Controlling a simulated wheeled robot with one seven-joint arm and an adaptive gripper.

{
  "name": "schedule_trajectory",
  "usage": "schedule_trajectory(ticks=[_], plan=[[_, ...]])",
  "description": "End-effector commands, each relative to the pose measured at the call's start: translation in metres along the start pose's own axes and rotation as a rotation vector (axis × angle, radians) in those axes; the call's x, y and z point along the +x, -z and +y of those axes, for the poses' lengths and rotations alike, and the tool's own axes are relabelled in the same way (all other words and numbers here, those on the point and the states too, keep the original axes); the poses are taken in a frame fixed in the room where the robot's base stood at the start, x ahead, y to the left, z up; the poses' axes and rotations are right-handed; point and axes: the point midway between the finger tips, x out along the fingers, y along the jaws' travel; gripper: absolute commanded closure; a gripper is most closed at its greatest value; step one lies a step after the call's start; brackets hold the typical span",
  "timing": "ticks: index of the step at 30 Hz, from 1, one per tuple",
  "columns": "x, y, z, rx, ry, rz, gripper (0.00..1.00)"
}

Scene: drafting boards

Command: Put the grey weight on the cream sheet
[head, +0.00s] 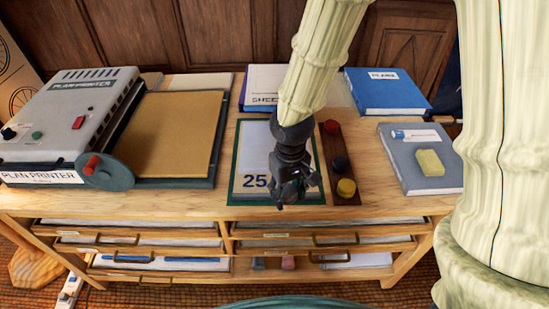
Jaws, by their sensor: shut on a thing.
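My gripper (293,190) points down over the right part of a pale sheet marked "25" (252,150) on a green-edged board. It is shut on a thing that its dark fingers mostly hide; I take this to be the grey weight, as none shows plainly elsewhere. I cannot tell whether it touches the board. No sheet looks plainly cream: the "25" sheet is pale grey, and a tan sheet (177,135) lies on a dark board at the left.
Right of my gripper, a brown strip (334,150) holds red, dark and yellow round pieces. A grey folder (412,185) carries a yellow block. A blue binder (387,95) lies behind. The grey plan printer (70,115) with its crank wheel (108,173) stands left.

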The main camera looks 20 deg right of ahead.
Motion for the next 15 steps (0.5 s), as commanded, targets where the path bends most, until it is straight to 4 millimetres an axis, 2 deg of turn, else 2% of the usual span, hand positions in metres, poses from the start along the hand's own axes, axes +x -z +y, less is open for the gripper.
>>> schedule_trajectory(ticks=[5,15], plan=[[0.001,0.017,0.001,-0.002,0.002,0.002,0.96],[0.007,0.083,0.007,0.0,0.002,0.001,0.96]])
